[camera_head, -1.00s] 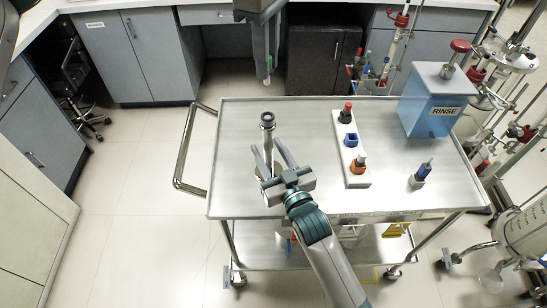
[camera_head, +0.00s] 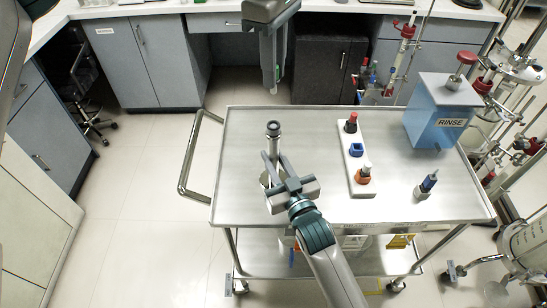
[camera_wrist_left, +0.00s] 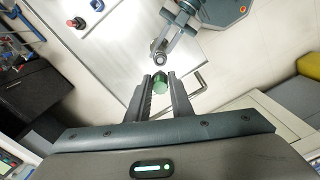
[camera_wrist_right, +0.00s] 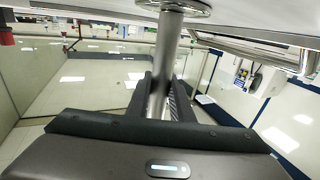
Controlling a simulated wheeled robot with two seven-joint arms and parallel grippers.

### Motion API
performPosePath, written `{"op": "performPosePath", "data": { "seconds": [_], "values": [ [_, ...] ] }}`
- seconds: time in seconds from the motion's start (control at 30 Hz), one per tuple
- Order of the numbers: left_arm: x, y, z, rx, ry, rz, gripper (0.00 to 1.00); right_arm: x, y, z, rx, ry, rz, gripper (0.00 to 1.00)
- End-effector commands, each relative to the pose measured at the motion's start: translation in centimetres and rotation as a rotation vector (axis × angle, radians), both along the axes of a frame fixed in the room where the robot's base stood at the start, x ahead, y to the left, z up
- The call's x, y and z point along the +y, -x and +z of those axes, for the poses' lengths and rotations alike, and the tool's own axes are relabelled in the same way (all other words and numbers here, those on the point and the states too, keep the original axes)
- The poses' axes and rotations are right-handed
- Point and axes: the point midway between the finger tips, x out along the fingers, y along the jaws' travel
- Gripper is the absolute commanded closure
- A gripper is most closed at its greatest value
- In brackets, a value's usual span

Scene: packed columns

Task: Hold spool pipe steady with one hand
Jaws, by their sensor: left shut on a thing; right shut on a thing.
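The spool pipe (camera_head: 273,144) is a metal tube standing upright on the steel cart (camera_head: 320,190), its ringed open top facing up. My right gripper (camera_head: 273,172) is shut around its shaft, below the top. In the right wrist view the pipe (camera_wrist_right: 167,50) passes between the fingers (camera_wrist_right: 160,95), with a round flange (camera_wrist_right: 180,8) at its end by the cart surface. My left gripper (camera_head: 271,70) is above and beyond the pipe, shut on a small green-capped piece (camera_wrist_left: 159,81).
A white rack (camera_head: 356,160) with red, blue and orange parts stands right of the pipe. Glassware stands crowd beyond the cart's right edge. The cart's left side is clear.

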Motion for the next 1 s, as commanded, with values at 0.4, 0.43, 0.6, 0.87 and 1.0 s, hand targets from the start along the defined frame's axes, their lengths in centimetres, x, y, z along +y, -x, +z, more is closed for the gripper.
{"op": "performPosePath", "data": {
  "seconds": [0.4,0.43,0.6,0.87,1.0],
  "values": [
    [0.0,0.0,-0.1,0.000,0.000,0.002,1.00,0.0,0.0,-0.1,0.001,0.000,0.000,1.00],
    [0.0,0.0,-0.1,0.000,0.000,0.003,1.00,0.0,0.0,-0.1,0.001,0.000,0.000,1.00],
    [0.0,0.0,-0.6,0.001,0.000,0.016,1.00,0.0,0.0,-0.1,0.001,0.000,0.000,1.00],
    [0.0,0.0,-2.3,0.001,0.000,0.062,1.00,0.0,0.0,-0.1,0.001,0.000,0.000,1.00],
    [0.0,0.0,-3.5,0.002,-0.001,0.093,1.00,0.0,0.0,-0.1,0.002,0.001,0.000,1.00]
  ]
}}
